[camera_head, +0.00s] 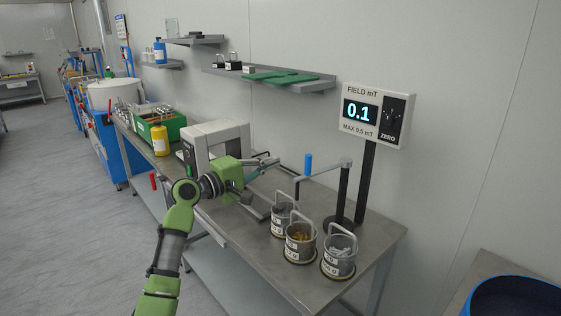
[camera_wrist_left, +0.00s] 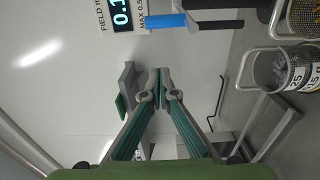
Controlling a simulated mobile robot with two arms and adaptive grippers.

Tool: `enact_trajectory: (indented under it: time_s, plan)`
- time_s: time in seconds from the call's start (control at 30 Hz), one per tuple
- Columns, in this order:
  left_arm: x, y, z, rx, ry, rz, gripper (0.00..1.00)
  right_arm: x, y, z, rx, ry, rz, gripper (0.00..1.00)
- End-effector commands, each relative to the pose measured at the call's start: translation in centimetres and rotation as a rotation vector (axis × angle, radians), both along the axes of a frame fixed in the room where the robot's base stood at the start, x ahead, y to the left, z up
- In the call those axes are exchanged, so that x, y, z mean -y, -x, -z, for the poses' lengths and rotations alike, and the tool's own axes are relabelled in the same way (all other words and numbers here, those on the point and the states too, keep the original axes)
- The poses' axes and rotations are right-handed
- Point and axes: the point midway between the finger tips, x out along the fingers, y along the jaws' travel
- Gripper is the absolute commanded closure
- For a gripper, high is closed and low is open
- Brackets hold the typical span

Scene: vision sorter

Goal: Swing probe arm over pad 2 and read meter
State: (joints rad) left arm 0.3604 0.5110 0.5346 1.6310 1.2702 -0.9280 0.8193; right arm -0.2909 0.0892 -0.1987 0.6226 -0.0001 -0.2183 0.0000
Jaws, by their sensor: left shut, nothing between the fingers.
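The field meter (camera_head: 375,116) stands on a black post behind the bench and reads 0.1, with "MAX 0.5 mT" printed below; its display (camera_wrist_left: 121,15) is partly cut off in the left wrist view. The grey probe arm (camera_head: 330,169) reaches left from a post and has an upright blue handle (camera_head: 308,164), also in the left wrist view (camera_wrist_left: 166,22). Three wire-handled baskets stand on the bench: rear (camera_head: 283,218), middle (camera_head: 299,243) and front (camera_head: 338,257). Pad numbers are not readable. My left gripper (camera_head: 266,163) is shut and empty, left of the blue handle.
A grey arch-shaped machine (camera_head: 215,142) stands behind my left forearm. A yellow container (camera_head: 160,140) and a green tool box (camera_head: 157,122) are further left. A wall shelf (camera_head: 300,86) hangs above. The bench's front right corner is clear; a blue bin (camera_head: 515,297) is at lower right.

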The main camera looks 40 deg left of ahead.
Motion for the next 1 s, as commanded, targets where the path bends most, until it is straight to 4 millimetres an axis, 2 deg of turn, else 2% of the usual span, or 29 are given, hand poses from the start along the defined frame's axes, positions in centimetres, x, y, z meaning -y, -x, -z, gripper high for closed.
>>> enact_trajectory:
  time_s: [0.03, 0.17, 0.27, 0.4, 0.6, 0.8, 1.0]
  plan:
    - [0.2, -1.0, -0.3, 0.001, 0.002, 0.001, 1.00, -0.1, 1.2, -0.4, -0.017, -0.002, 0.001, 0.60]
    - [0.8, -3.7, -0.4, 0.001, 0.003, 0.001, 1.00, -0.7, 2.9, -0.9, -0.040, -0.007, 0.003, 0.60]
    - [1.2, -5.5, -0.3, 0.000, 0.002, 0.001, 1.00, -1.2, 2.9, -1.2, -0.041, -0.013, 0.005, 0.60]
    - [1.7, -7.8, -0.2, 0.000, 0.002, 0.001, 1.00, -1.4, 1.5, -1.7, -0.022, -0.015, 0.005, 0.60]
    - [3.8, -6.5, -0.2, -0.002, -0.002, 0.001, 1.00, -1.4, -0.1, -3.2, 0.004, -0.017, 0.003, 0.60]
    - [4.9, -5.7, 0.0, -0.002, -0.001, -0.001, 1.00, -0.9, 0.3, -3.7, -0.003, -0.011, 0.001, 0.60]
    - [5.1, -5.6, 0.0, -0.001, -0.002, -0.001, 1.00, -0.5, 1.2, -3.6, -0.017, -0.006, 0.000, 0.60]
